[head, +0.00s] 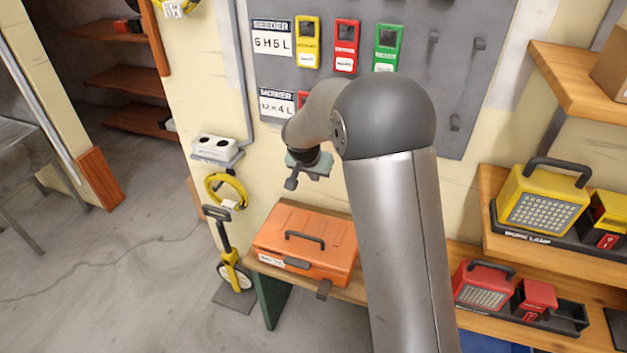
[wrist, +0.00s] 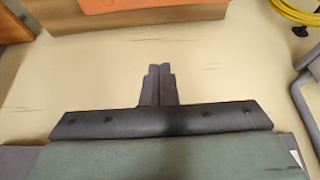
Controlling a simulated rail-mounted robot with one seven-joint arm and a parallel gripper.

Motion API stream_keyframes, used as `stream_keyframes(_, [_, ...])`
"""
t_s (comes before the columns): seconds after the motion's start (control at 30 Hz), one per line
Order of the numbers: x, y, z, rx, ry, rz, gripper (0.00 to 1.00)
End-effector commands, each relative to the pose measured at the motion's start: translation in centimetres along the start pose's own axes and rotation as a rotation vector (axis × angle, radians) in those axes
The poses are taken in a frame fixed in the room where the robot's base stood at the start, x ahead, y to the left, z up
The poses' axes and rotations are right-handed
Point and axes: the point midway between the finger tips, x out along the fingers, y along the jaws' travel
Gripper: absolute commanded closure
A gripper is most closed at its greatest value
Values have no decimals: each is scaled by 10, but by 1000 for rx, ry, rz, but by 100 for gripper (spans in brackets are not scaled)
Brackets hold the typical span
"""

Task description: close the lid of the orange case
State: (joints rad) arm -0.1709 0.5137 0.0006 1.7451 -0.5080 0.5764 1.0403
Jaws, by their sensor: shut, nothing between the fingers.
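The orange case (head: 290,262) sits on a wooden bench against the wall in the head view. Its lid (head: 275,233) lies down over the body, with a dark handle on top. I cannot tell whether it is fully shut. A dark latch-like piece (head: 323,290) sticks out at the front. My gripper (head: 291,184) is above the case, near the wall, apart from it. In the wrist view my gripper's fingers (wrist: 158,70) are together and empty, with the cream wall behind them. Part of the orange case (wrist: 140,5) shows at the top edge.
Above hangs a grey board (head: 455,60) with colored tags and hooks. A yellow cable coil (head: 228,190) and a yellow measuring wheel (head: 232,265) are left of the case. Shelves with a yellow work lamp (head: 540,200) and red lamp (head: 482,285) stand right.

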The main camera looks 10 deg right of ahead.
Motion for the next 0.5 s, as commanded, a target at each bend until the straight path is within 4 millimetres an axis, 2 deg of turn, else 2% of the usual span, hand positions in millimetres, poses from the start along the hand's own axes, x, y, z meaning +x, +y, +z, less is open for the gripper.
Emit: stream_keyframes(0.5, [-52,0,8,1,1,-1,100])
